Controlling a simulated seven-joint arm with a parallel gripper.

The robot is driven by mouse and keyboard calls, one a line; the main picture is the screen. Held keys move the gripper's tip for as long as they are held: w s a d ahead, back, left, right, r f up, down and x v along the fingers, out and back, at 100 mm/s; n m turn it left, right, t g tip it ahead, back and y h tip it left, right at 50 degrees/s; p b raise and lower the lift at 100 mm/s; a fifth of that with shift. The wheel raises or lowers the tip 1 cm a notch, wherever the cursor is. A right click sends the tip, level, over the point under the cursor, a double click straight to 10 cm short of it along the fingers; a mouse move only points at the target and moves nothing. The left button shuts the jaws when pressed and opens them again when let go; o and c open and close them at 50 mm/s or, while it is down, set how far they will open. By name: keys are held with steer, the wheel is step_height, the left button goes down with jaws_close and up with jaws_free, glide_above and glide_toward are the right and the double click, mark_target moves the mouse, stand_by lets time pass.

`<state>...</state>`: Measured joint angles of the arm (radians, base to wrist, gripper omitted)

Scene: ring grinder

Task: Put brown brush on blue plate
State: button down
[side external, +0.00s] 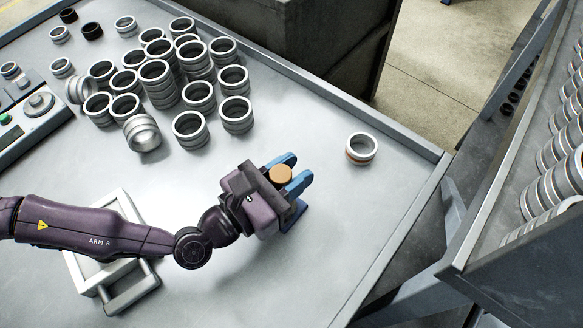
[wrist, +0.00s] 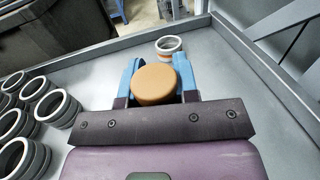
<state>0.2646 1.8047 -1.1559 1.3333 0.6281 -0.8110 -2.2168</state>
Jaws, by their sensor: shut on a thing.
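The brown brush (side external: 281,174) shows as a round tan-brown top between the two blue fingers of my gripper (side external: 290,172). My gripper is shut on it, with a finger on either side. In the wrist view the brush (wrist: 155,86) sits between the fingertips (wrist: 156,78), and its lower part is hidden. A dark blue flat piece, which looks like the blue plate (side external: 297,214), shows just below my gripper in the side view. Most of it is hidden by my gripper. I cannot tell whether the brush touches it.
A single metal ring with an orange-brown band (side external: 361,149) stands right of my gripper. Several stacked metal rings (side external: 156,84) fill the back left. A pale metal frame (side external: 112,262) lies under my arm. The table's front right is clear up to its raised edge (side external: 400,232).

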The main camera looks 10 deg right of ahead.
steer(key=shift+f, duration=0.2)
steer(key=c, duration=0.9)
jaws_free()
steer(key=shift+o, duration=0.2)
steer(key=shift+r, duration=0.15)
steer(key=shift+s+a, duration=0.1)
steer(key=shift+a, duration=0.1)
steer(key=v, duration=1.1)
steer(key=shift+s+a, duration=0.2)
steer(key=shift+a, duration=0.05)
steer(key=shift+r, duration=0.1)
